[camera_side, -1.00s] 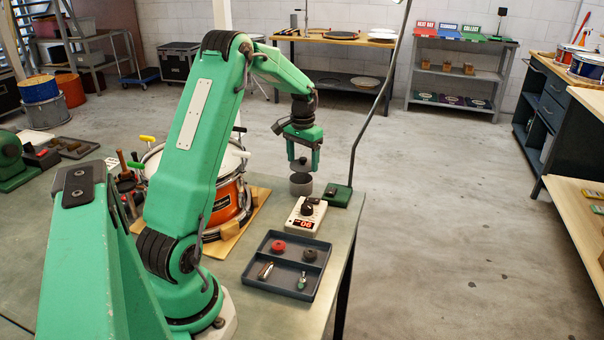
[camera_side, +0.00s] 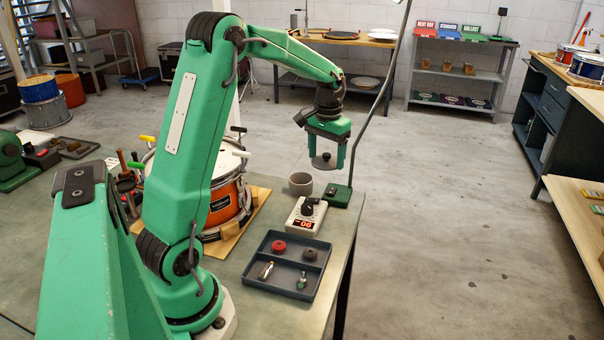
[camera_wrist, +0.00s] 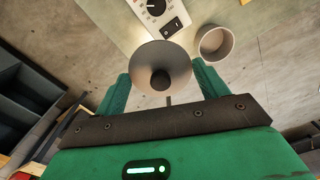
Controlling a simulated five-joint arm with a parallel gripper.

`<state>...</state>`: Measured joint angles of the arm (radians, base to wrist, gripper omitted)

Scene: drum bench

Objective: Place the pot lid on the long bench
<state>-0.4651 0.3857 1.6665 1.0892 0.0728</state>
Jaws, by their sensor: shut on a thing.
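The pot lid (camera_side: 323,164) is a grey disc with a dark knob. My gripper (camera_side: 325,155) is shut on it and holds it level in the air near the far right corner of the grey-green bench (camera_side: 335,238). In the wrist view the lid (camera_wrist: 160,68) sits between my fingers, knob toward the camera. The small grey pot (camera_side: 300,183) stands open on the bench, below and left of the lid; it also shows in the wrist view (camera_wrist: 215,44). I cannot tell which surface is the long bench; a wooden-topped bench (camera_side: 575,220) is at right.
A lamp with a green base (camera_side: 337,194) and thin pole stands beside the pot. Nearer are a timer box (camera_side: 306,214), a dark parts tray (camera_side: 286,265) and an orange drum (camera_side: 225,203). A wooden table (camera_side: 330,39) and shelf (camera_side: 460,70) stand behind. Open floor lies between.

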